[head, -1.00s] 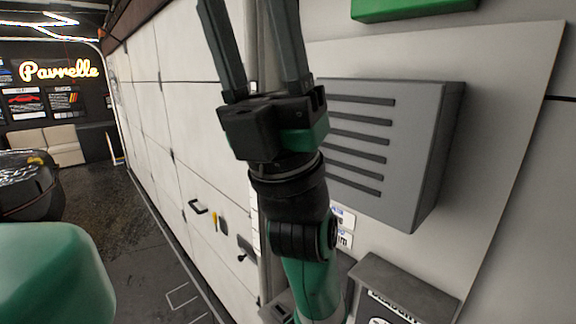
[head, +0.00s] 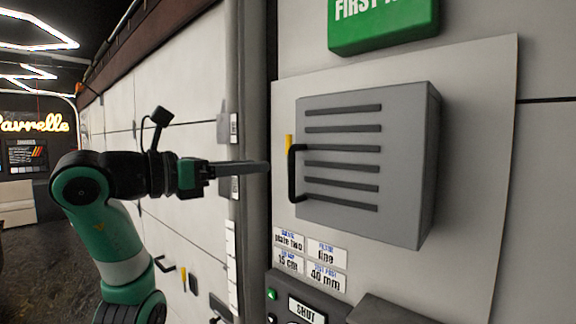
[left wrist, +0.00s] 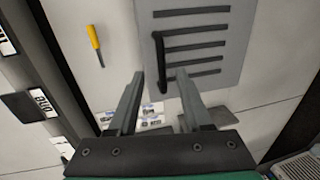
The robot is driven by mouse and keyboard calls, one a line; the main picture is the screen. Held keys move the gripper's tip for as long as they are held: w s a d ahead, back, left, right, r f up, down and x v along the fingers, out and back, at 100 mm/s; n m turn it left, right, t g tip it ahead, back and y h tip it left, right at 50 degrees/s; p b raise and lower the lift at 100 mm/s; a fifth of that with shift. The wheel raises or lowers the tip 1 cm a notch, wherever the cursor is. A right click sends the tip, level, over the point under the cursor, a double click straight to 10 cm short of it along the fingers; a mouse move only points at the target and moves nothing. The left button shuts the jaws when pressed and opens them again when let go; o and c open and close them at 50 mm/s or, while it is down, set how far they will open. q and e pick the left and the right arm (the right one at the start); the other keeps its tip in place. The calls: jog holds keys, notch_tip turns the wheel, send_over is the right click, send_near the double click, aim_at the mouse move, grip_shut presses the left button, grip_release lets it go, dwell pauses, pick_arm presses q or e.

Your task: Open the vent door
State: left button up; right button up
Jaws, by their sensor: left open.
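The vent door (head: 405,155) is a grey slotted panel on the front of a grey box on the wall. It looks shut. Its black bar handle (head: 292,172) stands upright at its left edge. My left gripper (head: 268,167) comes in from the left, its fingers pointing right at the handle with a small gap visible. In the left wrist view, the open fingers (left wrist: 160,74) frame the lower part of the handle (left wrist: 159,58), with the vent door (left wrist: 205,22) beyond. The gripper holds nothing. My right gripper is out of view.
A yellow-handled item (head: 289,143) is on the wall just left of the vent handle. A green first-aid box (head: 385,25) is above. Labels (head: 310,260) and a control panel marked "SHUT" (head: 306,311) are below. A dark vertical post (head: 254,90) stands left.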

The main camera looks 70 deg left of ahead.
aim_at(289, 163)
pick_arm(q)
jog(key=p+x, duration=0.1)
jog(key=x, duration=0.9)
jog(key=shift+d+p, duration=0.1)
jog(key=shift+p, duration=0.3)
jog(key=shift+c, duration=0.3)
grip_shut()
dwell(0.4)
